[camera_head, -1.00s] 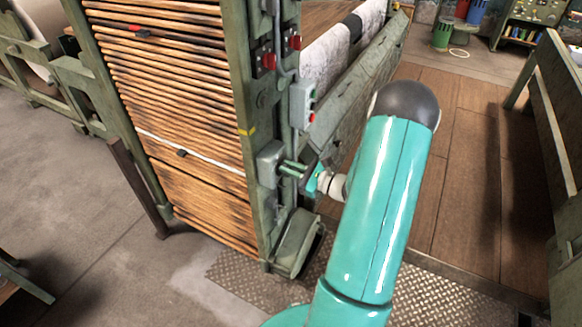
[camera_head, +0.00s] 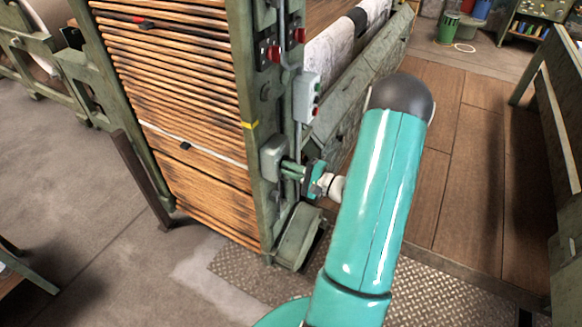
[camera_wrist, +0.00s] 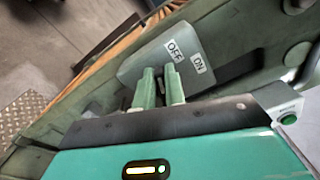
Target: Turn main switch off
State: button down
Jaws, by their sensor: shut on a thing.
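The main switch is a grey-green box (camera_head: 272,158) on the side of the green machine post. The wrist view shows the box (camera_wrist: 140,64) close up, with an OFF label (camera_wrist: 174,50) and an ON label (camera_wrist: 198,64). My gripper (camera_head: 287,170) reaches the box from the right. In the wrist view my gripper (camera_wrist: 160,72) has its two green fingers against the box face, tips by the OFF label. They are shut on the switch's lever, which is mostly hidden between them.
Red knobs (camera_head: 299,35) and a grey push-button box (camera_head: 307,98) sit higher on the post. A green foot housing (camera_head: 297,238) stands below the switch. Wooden slats (camera_head: 185,90) fill the machine's left side. Wooden floor (camera_head: 465,150) lies open to the right.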

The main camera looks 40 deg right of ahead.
jog(key=shift+f+n, duration=0.25)
jog(key=shift+n, duration=0.8)
jog(key=shift+f+n, duration=0.25)
jog(key=shift+n, duration=0.8)
jog(key=shift+w, duration=0.1)
jog(key=c, duration=1.5)
grip_release()
jog(key=shift+o, duration=0.2)
jog(key=shift+a, duration=0.1)
jog(key=v, duration=1.4)
